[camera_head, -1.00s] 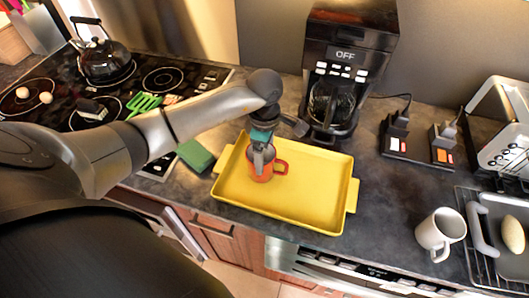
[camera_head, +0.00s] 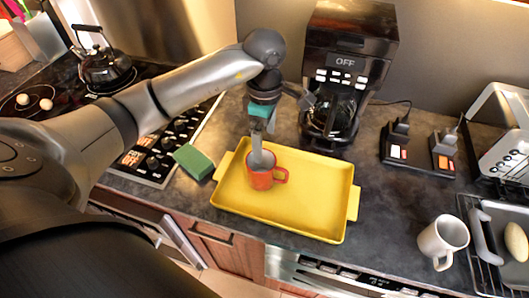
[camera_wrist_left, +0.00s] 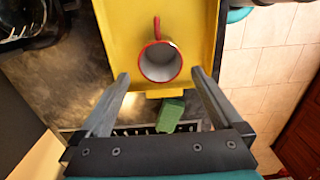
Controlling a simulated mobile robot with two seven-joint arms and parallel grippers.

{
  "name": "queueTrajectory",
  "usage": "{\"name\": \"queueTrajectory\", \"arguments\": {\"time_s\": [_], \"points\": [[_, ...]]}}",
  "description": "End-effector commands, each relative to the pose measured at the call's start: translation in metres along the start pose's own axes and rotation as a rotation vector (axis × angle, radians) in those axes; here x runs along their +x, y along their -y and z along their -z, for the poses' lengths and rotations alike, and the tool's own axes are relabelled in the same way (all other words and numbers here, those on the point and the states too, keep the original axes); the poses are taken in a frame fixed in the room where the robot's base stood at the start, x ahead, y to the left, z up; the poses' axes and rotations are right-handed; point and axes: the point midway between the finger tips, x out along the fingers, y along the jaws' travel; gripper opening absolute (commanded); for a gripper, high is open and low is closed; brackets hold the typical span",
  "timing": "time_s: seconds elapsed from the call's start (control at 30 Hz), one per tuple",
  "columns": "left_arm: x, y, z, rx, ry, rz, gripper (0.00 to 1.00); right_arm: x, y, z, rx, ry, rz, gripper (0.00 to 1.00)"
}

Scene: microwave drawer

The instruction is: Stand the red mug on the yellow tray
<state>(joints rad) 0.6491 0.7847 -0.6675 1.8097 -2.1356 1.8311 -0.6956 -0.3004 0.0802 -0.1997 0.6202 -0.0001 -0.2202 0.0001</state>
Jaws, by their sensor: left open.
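The red mug (camera_head: 262,181) stands upright on the yellow tray (camera_head: 305,212), towards the tray's left part, with its handle to the right. In the left wrist view the mug (camera_wrist_left: 160,64) shows from above, empty with a pale inside, on the tray (camera_wrist_left: 203,25). My left gripper (camera_head: 263,158) is open above the mug and hides part of its rim. In the left wrist view its fingers (camera_wrist_left: 160,75) are spread apart, and the mug shows beyond and between the tips, clear of them. My right gripper is not in view.
A coffee maker (camera_head: 342,75) stands behind the tray. A green sponge (camera_head: 194,161) lies left of the tray by the stove. A white mug (camera_head: 441,238), a wire rack and a toaster (camera_head: 503,135) are on the right. Counter between tray and white mug is clear.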

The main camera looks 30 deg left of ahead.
Motion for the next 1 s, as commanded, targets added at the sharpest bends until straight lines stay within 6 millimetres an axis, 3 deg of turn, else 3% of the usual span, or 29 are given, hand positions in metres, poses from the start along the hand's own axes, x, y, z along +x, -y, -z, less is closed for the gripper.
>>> {"name": "queueTrajectory", "arguments": {"time_s": [0.1, 0.3, 1.0], "points": [[-0.018, -0.001, 0.000, 0.000, -0.001, -0.003, 1.00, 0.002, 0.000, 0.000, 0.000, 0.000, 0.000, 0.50], [-0.031, 0.000, 0.000, 0.000, -0.001, 0.000, 1.00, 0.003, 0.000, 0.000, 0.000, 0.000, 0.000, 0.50], [-0.031, 0.000, 0.000, 0.000, 0.000, 0.001, 1.00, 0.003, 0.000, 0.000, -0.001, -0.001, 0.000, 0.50]]}}
